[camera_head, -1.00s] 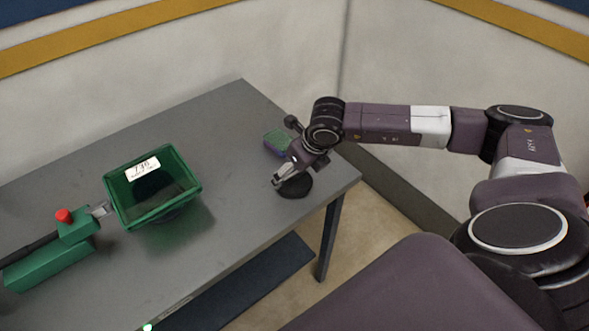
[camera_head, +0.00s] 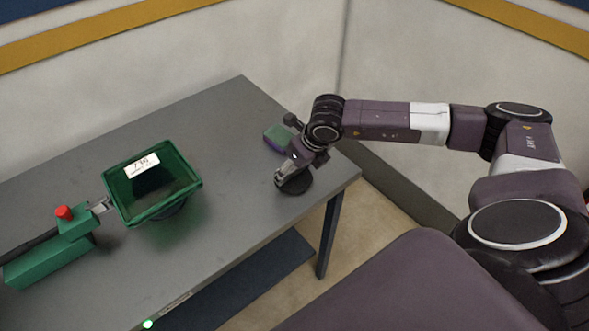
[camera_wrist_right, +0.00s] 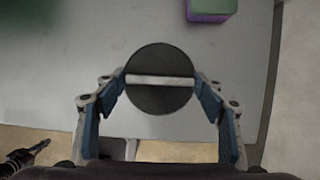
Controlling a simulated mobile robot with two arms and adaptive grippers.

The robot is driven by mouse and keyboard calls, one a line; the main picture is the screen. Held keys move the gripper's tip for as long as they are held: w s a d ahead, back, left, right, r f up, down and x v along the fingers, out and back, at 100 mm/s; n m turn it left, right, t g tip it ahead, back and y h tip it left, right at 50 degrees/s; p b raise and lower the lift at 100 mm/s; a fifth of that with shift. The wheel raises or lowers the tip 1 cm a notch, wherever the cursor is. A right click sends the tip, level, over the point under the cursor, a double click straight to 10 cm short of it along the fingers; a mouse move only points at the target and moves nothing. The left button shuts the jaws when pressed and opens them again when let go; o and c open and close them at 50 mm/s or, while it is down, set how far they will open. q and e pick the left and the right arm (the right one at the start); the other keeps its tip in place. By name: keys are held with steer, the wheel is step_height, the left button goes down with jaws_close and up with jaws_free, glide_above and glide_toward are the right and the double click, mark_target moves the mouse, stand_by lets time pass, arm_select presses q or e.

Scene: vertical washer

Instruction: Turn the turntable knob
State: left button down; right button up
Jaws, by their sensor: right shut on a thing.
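The turntable knob (camera_head: 297,188) is a dark round disc near the right end of the grey table. In the right wrist view the knob (camera_wrist_right: 159,96) shows from above, with a pale straight bar across its middle. My right gripper (camera_head: 283,182) reaches down to it from the right arm. In the wrist view the right gripper (camera_wrist_right: 160,92) has one finger on each side of the disc, shut on it with the blue inner pads against its rim. In the head view, the gripper covers part of the knob.
A small green and purple block (camera_head: 277,138) lies just behind the knob. A green bin (camera_head: 153,216) with a white label stands on the table (camera_head: 225,120). A green device (camera_head: 48,262) with a red button (camera_head: 64,213) sits at left. The table's right edge is close to the knob.

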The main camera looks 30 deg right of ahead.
steer(key=n+b, duration=0.1)
steer(key=n+y+b, duration=0.1)
steer(key=b, duration=0.1)
steer(key=n+b, duration=0.1)
steer(key=n, duration=0.1)
steer(key=shift+w+d+f+y+b, duration=0.1)
steer(key=shift+d+f+y+b, duration=0.15)
steer(key=shift+y+b, duration=0.1)
steer(key=n+g+y+b, duration=0.1)
steer(key=n+b, duration=0.1)
steer(key=n, duration=0.1)
steer(key=shift+w+r+n, duration=0.1)
steer(key=shift+r+n, duration=0.05)
steer(key=shift+n, duration=0.15)
steer(key=shift+r+n+g+y+b, duration=0.15)
steer(key=shift+n+g+y+b, duration=0.35)
steer(key=shift+n+b, duration=0.75)
steer(key=shift+n, duration=0.25)
steer(key=o, duration=1.2)
steer(key=shift+c, duration=0.2)
steer(key=shift+d+r, duration=0.1)
steer(key=shift+r, duration=0.05)
steer(key=v, duration=1.1)
steer(key=shift+r, duration=0.35)
